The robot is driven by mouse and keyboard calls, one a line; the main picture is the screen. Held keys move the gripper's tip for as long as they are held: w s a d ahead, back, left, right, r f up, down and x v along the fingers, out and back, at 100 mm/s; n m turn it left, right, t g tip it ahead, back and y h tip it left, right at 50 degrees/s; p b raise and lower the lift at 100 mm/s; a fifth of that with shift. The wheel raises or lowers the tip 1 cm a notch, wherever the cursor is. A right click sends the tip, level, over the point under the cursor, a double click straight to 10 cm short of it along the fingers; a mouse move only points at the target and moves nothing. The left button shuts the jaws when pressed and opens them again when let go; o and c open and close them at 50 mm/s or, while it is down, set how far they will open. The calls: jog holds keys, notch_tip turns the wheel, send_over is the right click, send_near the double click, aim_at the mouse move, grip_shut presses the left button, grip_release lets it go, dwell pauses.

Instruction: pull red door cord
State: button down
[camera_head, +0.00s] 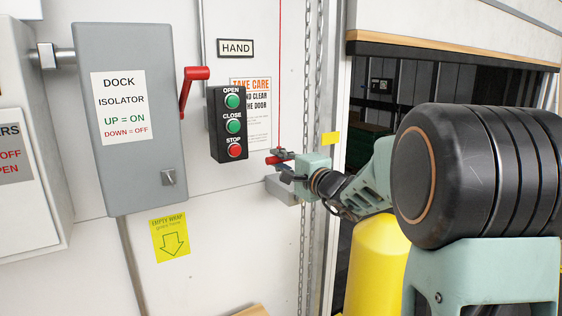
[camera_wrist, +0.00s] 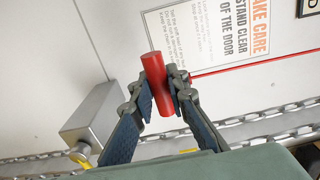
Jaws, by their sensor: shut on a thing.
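The red door cord (camera_head: 279,80) hangs down the wall beside the HAND sign, and its lower end meets a short red handle (camera_head: 271,161). In the wrist view the red handle (camera_wrist: 155,67) is a bar lying between the two finger pads, with its upper end sticking out past them. The cord (camera_wrist: 240,70) runs off to the right there. My gripper (camera_head: 284,157) is shut on the handle; its fingers (camera_wrist: 165,78) hide part of it.
A black OPEN/CLOSE/STOP button box (camera_head: 228,125) and grey dock isolator (camera_head: 130,120) with red lever (camera_head: 191,90) are left of the cord. A chain (camera_head: 304,230) hangs close by. A grey box (camera_wrist: 95,122) is below the handle. A yellow post (camera_head: 375,270) stands right.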

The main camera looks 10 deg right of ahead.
jog(key=shift+f+b, duration=1.55)
jog(key=shift+b, duration=0.1)
jog(key=c, duration=0.6)
grip_release()
jog(key=shift+r, duration=0.1)
jog(key=shift+o, duration=0.2)
jog(key=b+v, duration=0.4)
jog(key=v, duration=0.6)
jog(key=shift+b, duration=0.35)
